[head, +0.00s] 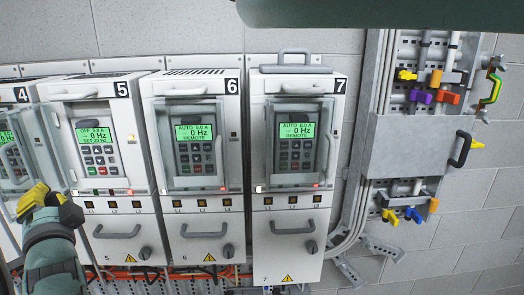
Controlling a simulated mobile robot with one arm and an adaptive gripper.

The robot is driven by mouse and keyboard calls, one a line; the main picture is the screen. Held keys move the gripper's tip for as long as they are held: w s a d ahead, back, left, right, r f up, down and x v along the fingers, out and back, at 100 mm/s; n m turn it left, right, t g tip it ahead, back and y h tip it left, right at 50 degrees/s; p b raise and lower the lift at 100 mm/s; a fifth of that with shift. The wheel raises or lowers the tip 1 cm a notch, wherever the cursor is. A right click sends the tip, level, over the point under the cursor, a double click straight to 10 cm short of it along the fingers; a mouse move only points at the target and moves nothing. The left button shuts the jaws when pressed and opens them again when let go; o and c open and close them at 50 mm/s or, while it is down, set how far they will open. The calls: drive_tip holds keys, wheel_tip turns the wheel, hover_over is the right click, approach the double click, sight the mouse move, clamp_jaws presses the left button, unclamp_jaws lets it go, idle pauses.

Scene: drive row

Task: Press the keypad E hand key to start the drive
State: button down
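Drive 5 (122,215) has a keypad (96,145) with a green display reading OFF 0.0 A, 0 Hz, SET 20 Hz. Small dark keys sit below the display, with red and green ones low down. No cover shows across this keypad; a grey handle stands beside its left edge. The key labels are too small to read, so I cannot pick out the hand key or a letter E. My gripper (45,203), yellow and black, is at the lower left, in front of drive 4 and left of drive 5. It appears apart from the keypad; its finger opening is unclear.
Drives 6 (200,220) and 7 (290,230) have clear covers over keypads reading AUTO and REMOTE. Drive 4 (20,95) is cut off at left. Drawer handles protrude below. A grey panel (419,150) with coloured hooks stands right. My arm crosses the top right.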

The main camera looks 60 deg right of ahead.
sight(92, 171)
drive_tip(key=shift+d+f, duration=0.1)
drive_tip(key=shift+f, duration=0.05)
drive_tip(key=shift+w, duration=0.1)
drive_tip(key=w+d, duration=0.1)
drive_tip(key=d, duration=0.1)
drive_tip(key=w+d+b, duration=0.1)
drive_tip(key=w, duration=0.1)
drive_tip(key=w+d, duration=0.1)
drive_tip(key=d, duration=0.1)
drive_tip(key=shift+w+d+f+b, duration=0.15)
drive_tip(key=shift+d+b, duration=0.15)
drive_tip(key=shift+d, duration=0.05)
drive_tip(key=shift+w+d+b, duration=0.3)
drive_tip(key=shift+d+b, duration=0.15)
drive_tip(key=shift+d, duration=0.05)
drive_tip(key=shift+w+d, duration=0.15)
idle(0.8)
drive_tip(key=shift+w+d+b, duration=0.2)
drive_tip(key=shift+w+b, duration=0.05)
drive_tip(key=shift+b, duration=0.45)
